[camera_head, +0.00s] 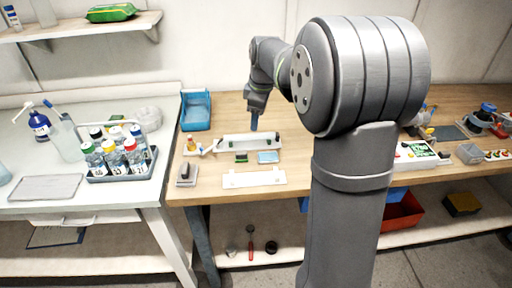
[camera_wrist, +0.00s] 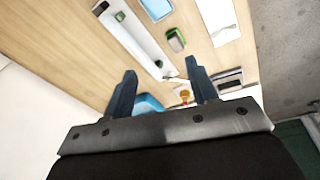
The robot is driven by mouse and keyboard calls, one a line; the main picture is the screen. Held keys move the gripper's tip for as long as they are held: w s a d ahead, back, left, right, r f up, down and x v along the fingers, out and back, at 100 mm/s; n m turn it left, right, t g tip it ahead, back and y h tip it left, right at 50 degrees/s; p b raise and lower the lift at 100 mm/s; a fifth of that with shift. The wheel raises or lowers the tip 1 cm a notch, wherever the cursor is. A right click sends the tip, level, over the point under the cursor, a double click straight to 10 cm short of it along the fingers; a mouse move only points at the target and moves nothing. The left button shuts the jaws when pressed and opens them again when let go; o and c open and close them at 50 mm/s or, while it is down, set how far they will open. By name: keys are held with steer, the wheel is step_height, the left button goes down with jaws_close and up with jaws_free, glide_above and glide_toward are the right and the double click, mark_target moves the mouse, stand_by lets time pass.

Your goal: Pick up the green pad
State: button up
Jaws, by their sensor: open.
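The green pad (camera_head: 241,157) lies on the wooden bench in front of the long white bar, just left of the light blue pad (camera_head: 268,157). In the wrist view the green pad (camera_wrist: 176,40) is a small block with a green top, lying beside the bar and beyond my fingertips. My gripper (camera_head: 254,124) points down near the bar in the head view, behind the green pad. In the wrist view my gripper (camera_wrist: 162,76) has its two fingers spread with nothing held between them. The green pad is fully in sight.
The white bar (camera_wrist: 138,40) with small green parts lies close to the pad. A white plate (camera_head: 254,179) lies in front, a grey block (camera_head: 187,174) front left, and a blue tray (camera_head: 196,112) back left. A bottle rack (camera_head: 122,176) stands on the left table.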

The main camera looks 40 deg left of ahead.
steer(key=s+a+r+n+h, duration=0.1)
steer(key=s+a+n+h, duration=0.1)
steer(key=a+n, duration=0.2)
glide_above(244, 152)
steer(key=shift+g, duration=0.4)
step_height(244, 152, down, 12)
steer(key=shift+a+r, duration=0.1)
steer(key=shift+r, duration=0.1)
steer(key=shift+d+f, duration=0.2)
steer(key=shift+f, duration=2.4)
steer(key=c, duration=1)
steer(key=shift+r, duration=0.1)
steer(key=shift+c, duration=0.2)
step_height(244, 152, up, 4)
steer(key=w+d+r, duration=0.4)
steer(key=d+r, duration=0.3)
steer(key=d, duration=0.4)
steer(key=shift+w, duration=0.15)
steer(key=shift+o, duration=0.3)
steer(key=shift+a+f, duration=0.1)
